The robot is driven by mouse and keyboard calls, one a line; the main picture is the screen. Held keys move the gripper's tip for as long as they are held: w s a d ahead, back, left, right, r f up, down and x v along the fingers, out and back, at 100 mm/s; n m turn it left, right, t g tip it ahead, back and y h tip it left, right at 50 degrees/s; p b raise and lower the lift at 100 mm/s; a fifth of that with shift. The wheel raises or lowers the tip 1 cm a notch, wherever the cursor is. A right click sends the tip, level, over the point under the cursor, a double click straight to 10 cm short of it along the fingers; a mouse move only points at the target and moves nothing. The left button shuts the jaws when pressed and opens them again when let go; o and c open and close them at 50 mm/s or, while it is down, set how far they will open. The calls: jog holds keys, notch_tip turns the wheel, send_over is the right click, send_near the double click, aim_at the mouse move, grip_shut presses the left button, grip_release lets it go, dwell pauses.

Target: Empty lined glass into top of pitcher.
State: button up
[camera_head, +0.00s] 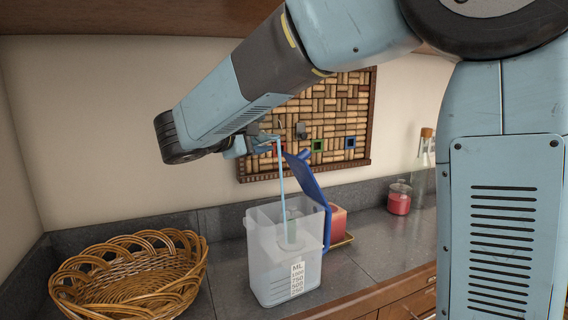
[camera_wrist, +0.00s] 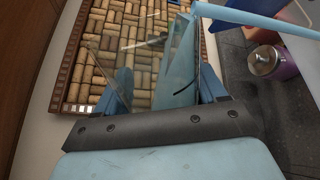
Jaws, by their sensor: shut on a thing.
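A translucent pitcher (camera_head: 267,262) with a measuring scale stands upright on the counter. Its blue lid (camera_head: 308,183) is raised at the right, leaving the top open. My gripper (camera_head: 247,145) is above and slightly left of the pitcher and is shut on the clear glass. The glass (camera_wrist: 150,50) shows between my fingers (camera_wrist: 165,88) in the wrist view and is tipped over. A thin stream of water (camera_head: 281,185) falls from it into the pitcher's open top. In the wrist view the stream (camera_wrist: 255,22) runs off to the right. Lines on the glass cannot be made out.
A wicker basket (camera_head: 125,285) sits left of the pitcher. A red block-like candle (camera_head: 338,221) stands close behind its right side. A red jar (camera_head: 399,199) and a bottle (camera_head: 419,182) are farther right. A cork board (camera_head: 338,105) hangs on the wall behind.

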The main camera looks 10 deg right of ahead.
aim_at(267, 122)
jog(key=shift+r+m+p, duration=0.3)
jog(key=shift+r+m, duration=0.1)
jog(key=shift+m, duration=0.1)
dwell(0.7)
jog(key=shift+s+d+r+m+p, duration=0.45)
jog(key=shift+d+m, duration=0.05)
jog(key=shift+m, duration=0.3)
dwell(0.8)
jog(key=shift+s+d+r+m+t+y+p, duration=0.1)
jog(key=shift+d+r+m+t+y+p, duration=0.15)
jog(key=shift+m, duration=0.25)
jog(key=shift+s+r+m+t+y+p, duration=0.15)
jog(key=shift+r+m+p, duration=0.15)
jog(key=shift+m, duration=0.2)
dwell(1.1)
jog(key=shift+w+a+f+n, duration=0.15)
jog(key=shift+f+n, duration=0.15)
jog(key=shift+n, duration=0.2)
jog(key=shift+w+a+f+n, duration=0.15)
jog(key=shift+f+n, duration=0.1)
jog(key=shift+n, duration=0.25)
jog(key=shift+w+a+f+n+g+h, duration=0.3)
jog(key=shift+w+a+f+n, duration=0.15)
jog(key=shift+n, duration=0.25)
jog(key=shift+f+n, duration=0.55)
jog(key=shift+n, duration=0.35)
jog(key=shift+f, duration=0.1)
